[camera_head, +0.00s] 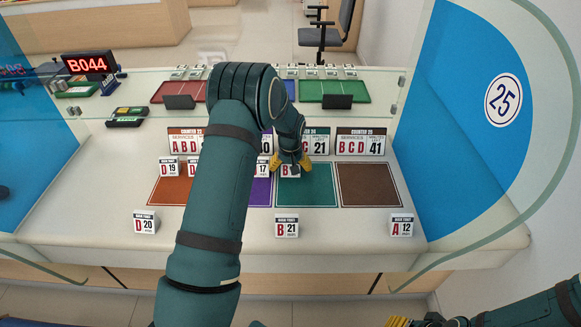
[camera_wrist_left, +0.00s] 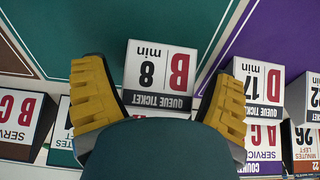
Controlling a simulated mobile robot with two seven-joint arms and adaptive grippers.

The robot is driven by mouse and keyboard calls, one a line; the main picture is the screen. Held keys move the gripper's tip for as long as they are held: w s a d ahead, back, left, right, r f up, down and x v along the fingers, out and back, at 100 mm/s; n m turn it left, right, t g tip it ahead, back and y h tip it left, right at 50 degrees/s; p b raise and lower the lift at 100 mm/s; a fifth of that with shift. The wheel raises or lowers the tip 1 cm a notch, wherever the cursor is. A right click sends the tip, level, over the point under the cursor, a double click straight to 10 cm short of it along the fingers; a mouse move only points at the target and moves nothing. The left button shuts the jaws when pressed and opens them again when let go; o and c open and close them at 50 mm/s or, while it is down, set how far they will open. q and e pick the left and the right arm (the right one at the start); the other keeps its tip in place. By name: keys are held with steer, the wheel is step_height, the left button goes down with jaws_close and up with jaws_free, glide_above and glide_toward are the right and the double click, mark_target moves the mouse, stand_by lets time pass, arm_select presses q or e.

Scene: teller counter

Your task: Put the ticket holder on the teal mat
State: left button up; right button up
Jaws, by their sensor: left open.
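The teal mat (camera_head: 306,190) lies on the counter between a purple mat and a brown mat. My left gripper (camera_head: 290,165) is low over its back part, open. In the left wrist view its yellow fingers stand on either side of a white ticket holder marked B 8 (camera_wrist_left: 160,72), with the teal mat (camera_wrist_left: 95,35) around it. Whether the fingers touch the holder cannot be told. A ticket holder marked B 21 (camera_head: 287,227) stands in front of the teal mat, with D 20 (camera_head: 146,222) and A 12 (camera_head: 402,226) to either side. My right gripper (camera_head: 398,321) shows only partly at the bottom edge.
A brown mat (camera_head: 368,186) lies right, a purple mat (camera_head: 260,192) and orange mat (camera_head: 170,190) left. Holders D 17 (camera_wrist_left: 257,78) and D 19 (camera_head: 169,167) stand at the mats' back. Counter signs (camera_head: 361,142) stand behind. The front counter strip is free between holders.

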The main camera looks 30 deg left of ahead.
mark_target(290, 177)
arm_select(q)
step_height(290, 177, up, 12)
steer(key=s+d+p, duration=0.1)
steer(key=p, duration=0.1)
steer(key=shift+s, duration=0.4)
steer(key=shift+r, duration=0.1)
